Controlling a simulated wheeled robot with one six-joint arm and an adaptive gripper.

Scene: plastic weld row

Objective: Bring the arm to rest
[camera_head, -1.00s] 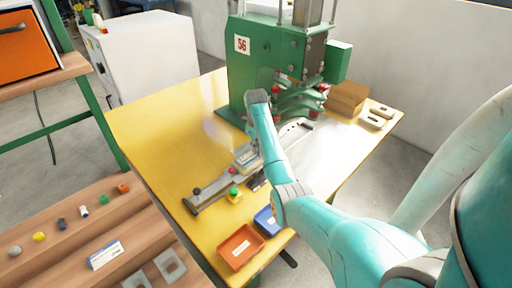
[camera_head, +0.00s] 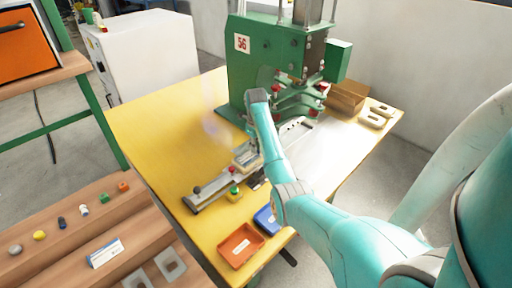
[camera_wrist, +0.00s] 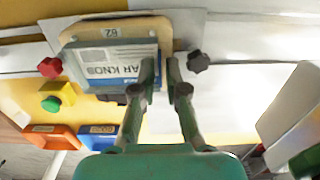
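My arm reaches over the yellow bench (camera_head: 160,125) in the head view, ending just in front of the green press. In the wrist view my gripper (camera_wrist: 163,62) has its two fingertips close together with a narrow gap, and I see nothing clearly held between them. A white and blue card reading "AR KNOB" (camera_wrist: 108,66) lies on a tan plate marked 62 (camera_wrist: 150,27), just left of the fingers; the left finger overlaps its edge. I cannot tell whether it touches. In the head view the fingertips are too small to make out.
The green press (camera_head: 262,65) stands behind. A metal rail fixture (camera_head: 212,195), green button (camera_head: 235,190), orange tray (camera_head: 240,246) and blue tray (camera_head: 266,219) lie near the arm. A brown box (camera_head: 347,96) is at right. A wooden stepped rack (camera_head: 60,262) is front left.

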